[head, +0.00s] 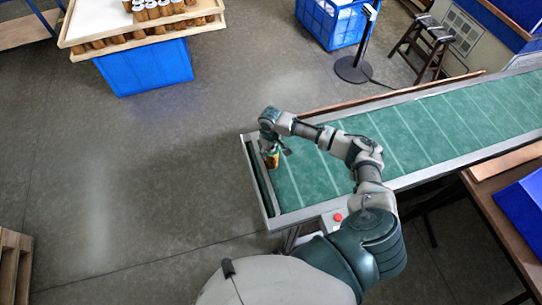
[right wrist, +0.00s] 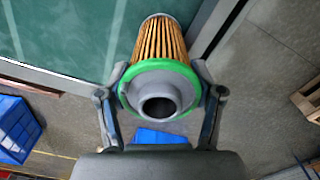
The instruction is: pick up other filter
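One filter (head: 272,160) is at the left end of the green conveyor belt, directly below my right gripper (head: 275,148). In the right wrist view the filter (right wrist: 160,50) has orange-brown pleats, a bright green ring and a grey end cap with a round hole facing the camera. The fingers of my right gripper (right wrist: 159,75) lie against both sides of the green-ringed end and are closed on it. Whether the filter's far end touches the belt cannot be told. My left gripper is not in view.
The green conveyor (head: 430,125) has metal side rails and is otherwise bare. A wooden-edged tray (head: 75,38) with several filters rests on a blue crate (head: 145,68) at the upper left. A blue bin (head: 330,25), stand and stool are behind the conveyor. Open floor lies left.

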